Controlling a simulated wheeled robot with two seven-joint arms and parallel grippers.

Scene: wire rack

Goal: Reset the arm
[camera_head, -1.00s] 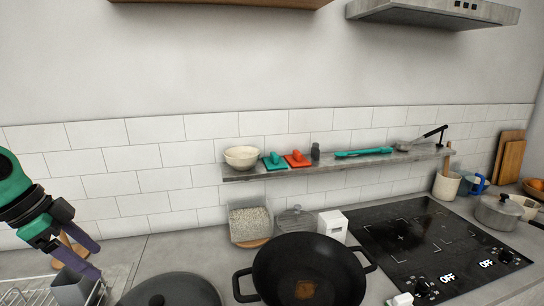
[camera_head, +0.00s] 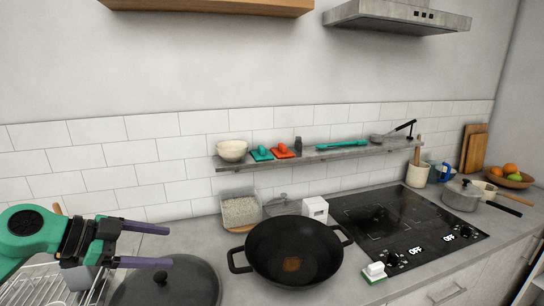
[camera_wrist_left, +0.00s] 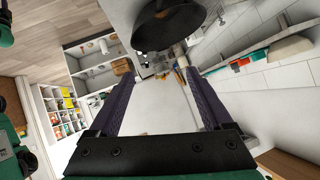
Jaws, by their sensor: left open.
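My left gripper (camera_head: 160,245) is at the lower left in the head view, with its green arm coming in from the left. Its two purple fingers are apart and point right, with nothing between them. It is above the counter near the wire rack and the dark lid. In the left wrist view the two fingers (camera_wrist_left: 160,108) also stand wide apart, with no object held. My right gripper is not in the head view.
A wire rack (camera_head: 35,282) is at the lower left. A dark round lid (camera_head: 185,285) and a black wok (camera_head: 265,240) sit on the counter. A cooktop (camera_head: 405,228) is to the right. A wall shelf (camera_head: 310,157) holds a bowl and utensils.

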